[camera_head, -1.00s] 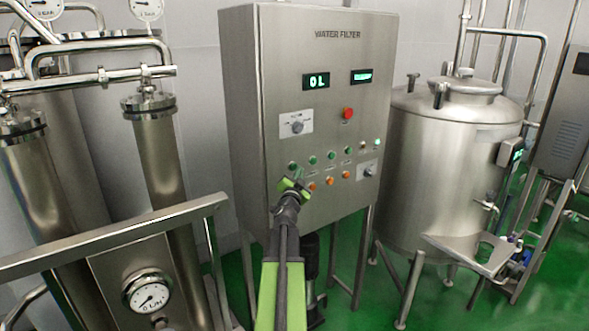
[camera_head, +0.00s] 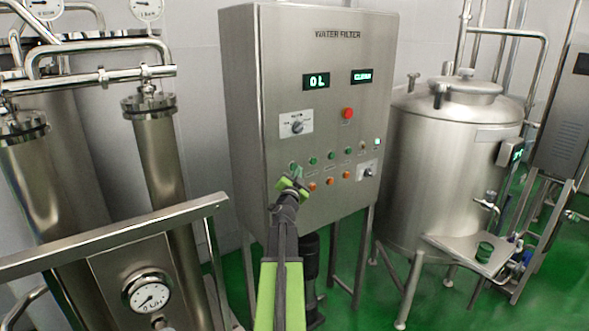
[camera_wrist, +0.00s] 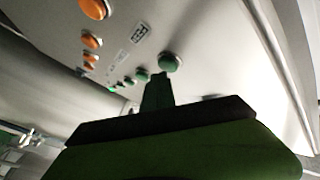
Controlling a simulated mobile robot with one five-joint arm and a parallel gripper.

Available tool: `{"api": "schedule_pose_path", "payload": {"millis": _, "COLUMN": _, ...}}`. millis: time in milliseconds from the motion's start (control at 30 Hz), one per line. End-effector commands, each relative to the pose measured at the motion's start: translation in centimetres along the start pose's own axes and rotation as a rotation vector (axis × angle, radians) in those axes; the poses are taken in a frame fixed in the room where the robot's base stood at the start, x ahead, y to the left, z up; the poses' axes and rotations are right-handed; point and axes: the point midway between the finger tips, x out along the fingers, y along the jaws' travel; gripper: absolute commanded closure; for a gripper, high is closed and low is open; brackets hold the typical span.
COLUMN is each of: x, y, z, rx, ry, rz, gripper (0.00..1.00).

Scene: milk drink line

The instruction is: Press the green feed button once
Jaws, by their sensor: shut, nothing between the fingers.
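The metal cabinet marked WATER FILTER (camera_head: 352,80) carries a row of green buttons. The leftmost green button (camera_head: 292,166) sits just above my gripper (camera_head: 294,182), which partly covers the area below it. In the wrist view a green button (camera_wrist: 171,62) is just beyond the tip of my gripper (camera_wrist: 158,78). The finger overlaps or nearly reaches its lower edge; I cannot tell whether they touch. My gripper is shut and empty. The button labels are too small to read, so I cannot tell which is the feed button.
Orange buttons (camera_head: 330,181) form a row below the green ones. A red button (camera_head: 347,113) and a rotary switch (camera_head: 297,126) sit higher. A filter stand with a metal rail (camera_head: 110,238) is at left, a steel tank (camera_head: 450,170) at right.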

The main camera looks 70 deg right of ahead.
Motion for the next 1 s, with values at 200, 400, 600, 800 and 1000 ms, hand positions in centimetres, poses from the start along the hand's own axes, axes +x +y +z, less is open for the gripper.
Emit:
{"api": "schedule_pose_path", "payload": {"millis": 200, "x": 0.2, "y": -0.14, "z": 0.14, "rx": 0.0, "ry": 0.0, "rz": 0.0, "gripper": 1.0}}
{"api": "schedule_pose_path", "payload": {"millis": 400, "x": 0.37, "y": -0.27, "z": 0.26, "rx": 0.0, "ry": 0.0, "rz": 0.0, "gripper": 1.0}}
{"api": "schedule_pose_path", "payload": {"millis": 600, "x": 0.54, "y": -0.39, "z": 0.38, "rx": 0.0, "ry": 0.0, "rz": 0.0, "gripper": 1.0}}
{"api": "schedule_pose_path", "payload": {"millis": 800, "x": 0.62, "y": -0.46, "z": 0.45, "rx": 0.0, "ry": 0.0, "rz": 0.0, "gripper": 1.0}}
{"api": "schedule_pose_path", "payload": {"millis": 1000, "x": 0.59, "y": -0.44, "z": 0.44, "rx": 0.0, "ry": 0.0, "rz": 0.0, "gripper": 1.0}}
